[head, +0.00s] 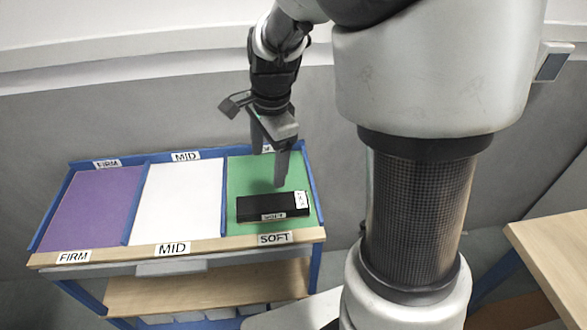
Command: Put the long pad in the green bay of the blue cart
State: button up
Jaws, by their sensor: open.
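The long pad (260,207) is a black, flat block with white labels on its front and right end. It lies in the green bay (247,172) of the blue cart (309,170), near the front edge, long side running left to right. My gripper (270,168) is above and behind the pad, pointing down over the green bay. Its fingers are apart and it holds nothing. The gap between the fingertips and the pad is hard to judge from this view.
The cart also has a purple bay (92,210) labelled FIRM and a white bay (178,202) labelled MID, both empty. The green bay is labelled SOFT. Blue dividers separate the bays. A wooden lower shelf (190,292) is below. A wooden table (553,257) stands at the right.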

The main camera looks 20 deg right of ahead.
jog(key=s+r+n+t, duration=0.2)
jog(key=s+r+n, duration=0.4)
jog(key=s+n, duration=0.1)
jog(key=s+d+r+n+t, duration=0.1)
jog(key=s+r+n+t, duration=0.1)
jog(key=s+r+n, duration=0.4)
jog(key=shift+s+d+n+h, duration=0.35)
jog(key=shift+s+n, duration=0.95)
jog(key=shift+s, duration=0.5)
jog(key=shift+r, duration=0.15)
